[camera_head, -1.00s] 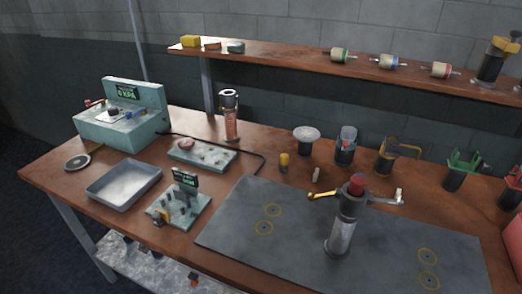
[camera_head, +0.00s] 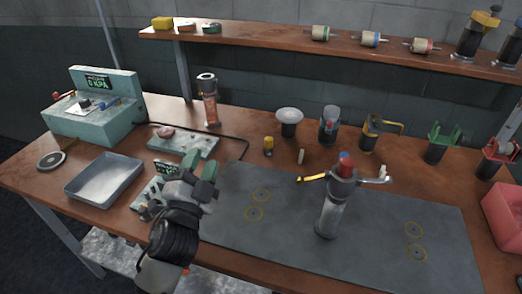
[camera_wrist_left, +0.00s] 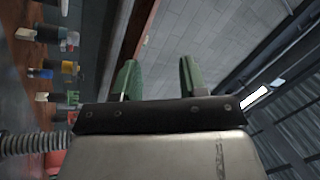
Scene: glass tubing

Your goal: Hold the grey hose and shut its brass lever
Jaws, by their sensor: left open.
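The grey hose (camera_head: 330,217) looks like an upright grey cylinder on the dark mat, with a red and blue top. Its brass lever (camera_head: 313,178) sticks out to the left near the top, and a silver arm points right. My left gripper (camera_head: 198,172) is over the left part of the bench, left of the hose and apart from it. Its two green fingers (camera_wrist_left: 158,75) are spread and empty in the left wrist view. My right gripper is not in view.
The dark mat (camera_head: 280,230) has yellow ring marks. A grey tray (camera_head: 103,180), a teal pressure box (camera_head: 95,115) and a gauge board partly behind my gripper stand at left. Several tools line the back below a shelf (camera_head: 260,45). A ribbed grey tube (camera_wrist_left: 35,143) shows in the wrist view.

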